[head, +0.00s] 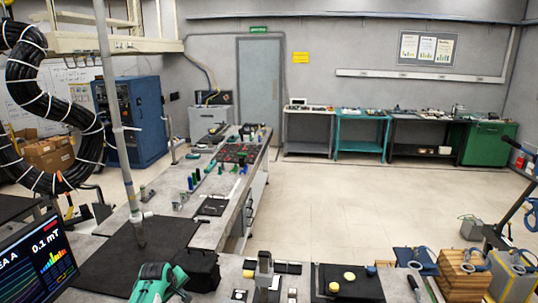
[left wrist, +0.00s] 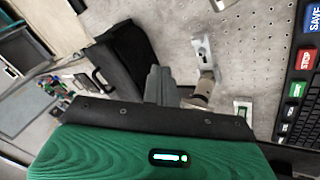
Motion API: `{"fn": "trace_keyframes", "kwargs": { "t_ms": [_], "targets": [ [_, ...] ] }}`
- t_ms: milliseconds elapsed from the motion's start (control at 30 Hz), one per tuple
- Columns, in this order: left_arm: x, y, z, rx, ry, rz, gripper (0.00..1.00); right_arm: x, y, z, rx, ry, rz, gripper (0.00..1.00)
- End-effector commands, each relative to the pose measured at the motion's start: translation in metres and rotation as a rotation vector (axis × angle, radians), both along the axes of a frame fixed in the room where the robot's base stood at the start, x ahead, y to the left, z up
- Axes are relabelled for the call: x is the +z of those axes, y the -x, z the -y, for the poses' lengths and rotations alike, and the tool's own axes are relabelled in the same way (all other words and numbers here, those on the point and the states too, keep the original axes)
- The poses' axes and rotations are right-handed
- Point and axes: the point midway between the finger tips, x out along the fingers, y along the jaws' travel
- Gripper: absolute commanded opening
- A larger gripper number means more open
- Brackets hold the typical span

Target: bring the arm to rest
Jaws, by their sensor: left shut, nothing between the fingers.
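My left gripper (left wrist: 160,84) shows in the left wrist view as dark grey fingers beyond a green housing with a black edge. The fingers are together with nothing seen between them. They are close beside a black bag (left wrist: 125,52), and I cannot tell whether they touch it. The bag (head: 197,269) also shows in the head view on the near bench. A teal and black object (head: 158,283) is at the bottom edge there; I cannot tell whether it is part of my left arm. My right gripper is in neither view.
In the left wrist view, a metal bracket (left wrist: 205,50) and a black keyboard (left wrist: 298,90) lie to the right of the fingers. In the head view, a grey upright post (head: 265,270) stands right of the bag. A monitor (head: 35,260) is at the left. Open floor (head: 340,205) lies beyond.

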Motion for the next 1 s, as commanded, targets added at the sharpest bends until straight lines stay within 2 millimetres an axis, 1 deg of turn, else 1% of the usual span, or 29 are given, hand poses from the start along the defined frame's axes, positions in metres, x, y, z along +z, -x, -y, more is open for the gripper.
{"fn": "trace_keyframes", "kwargs": {
  "t_ms": [33,167,200,267,300,333,367,400,467,500,567,600,633,667,700,767,800,900,1000],
  "targets": [
    [-0.014,0.021,0.005,-0.042,-0.027,-0.01,0.0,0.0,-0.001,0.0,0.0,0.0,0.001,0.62],
    [-0.036,0.073,0.017,-0.155,-0.1,-0.031,0.0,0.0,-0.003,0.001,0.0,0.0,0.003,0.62],
    [-0.041,0.09,0.021,-0.19,-0.121,-0.037,0.0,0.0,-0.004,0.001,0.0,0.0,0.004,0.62],
    [-0.048,0.115,0.026,-0.242,-0.151,-0.046,0.0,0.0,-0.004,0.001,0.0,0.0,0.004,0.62],
    [-0.052,0.133,0.03,-0.277,-0.171,-0.053,0.0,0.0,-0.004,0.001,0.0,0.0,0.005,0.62],
    [-0.055,0.147,0.032,-0.302,-0.184,-0.059,0.0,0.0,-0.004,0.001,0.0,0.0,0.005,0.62],
    [-0.057,0.16,0.035,-0.328,-0.199,-0.062,0.0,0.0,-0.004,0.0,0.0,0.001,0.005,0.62],
    [-0.058,0.178,0.038,-0.362,-0.217,-0.069,0.0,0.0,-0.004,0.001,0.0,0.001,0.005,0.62],
    [-0.06,0.206,0.043,-0.411,-0.242,-0.077,0.0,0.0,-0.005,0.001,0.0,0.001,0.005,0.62],
    [-0.06,0.224,0.046,-0.444,-0.259,-0.082,0.0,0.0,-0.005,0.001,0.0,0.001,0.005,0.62],
    [-0.059,0.252,0.05,-0.494,-0.283,-0.092,0.0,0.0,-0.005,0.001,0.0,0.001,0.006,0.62],
    [-0.057,0.271,0.053,-0.527,-0.297,-0.097,0.0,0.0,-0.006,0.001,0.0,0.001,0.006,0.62],
    [-0.056,0.285,0.055,-0.551,-0.309,-0.101,0.0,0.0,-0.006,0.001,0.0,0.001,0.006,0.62],
    [-0.053,0.299,0.057,-0.575,-0.32,-0.104,0.0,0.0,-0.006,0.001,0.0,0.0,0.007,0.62],
    [-0.05,0.318,0.06,-0.607,-0.334,-0.109,0.0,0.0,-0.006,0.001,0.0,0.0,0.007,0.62],
    [-0.043,0.346,0.063,-0.654,-0.353,-0.116,0.0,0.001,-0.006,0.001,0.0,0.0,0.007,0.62],
    [-0.038,0.364,0.065,-0.683,-0.365,-0.122,0.0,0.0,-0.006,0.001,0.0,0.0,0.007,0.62],
    [-0.024,0.399,0.069,-0.743,-0.389,-0.13,0.0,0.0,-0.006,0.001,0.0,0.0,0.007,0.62],
    [-0.013,0.424,0.071,-0.785,-0.405,-0.134,0.0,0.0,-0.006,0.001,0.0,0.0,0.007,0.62]
  ]
}}
